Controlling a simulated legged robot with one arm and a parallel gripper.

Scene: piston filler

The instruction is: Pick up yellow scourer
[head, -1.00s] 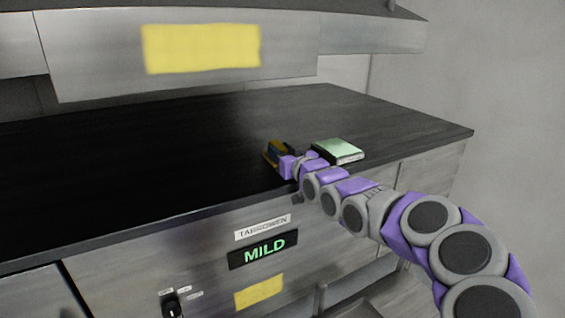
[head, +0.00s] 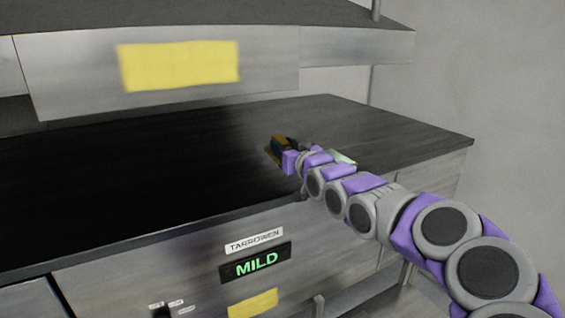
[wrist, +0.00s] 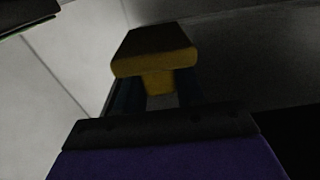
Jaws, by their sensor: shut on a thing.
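The yellow scourer (wrist: 155,62) has a dark top layer and a yellow side, and sits between the fingers of my gripper (wrist: 160,88) in the wrist view. In the head view my gripper (head: 284,150) is above the dark counter, and a small part of the scourer (head: 272,154) shows at its tip. The gripper is shut on the scourer. My gripper and arm hide most of the scourer in the head view, and I cannot tell exactly how high it is.
The dark counter (head: 130,180) is wide and bare to the left. A pale green block (head: 342,157) lies behind my arm, partly hidden. A grey overhead cabinet (head: 275,70) with a yellow panel hangs above. The counter's front carries a MILD sign (head: 256,263).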

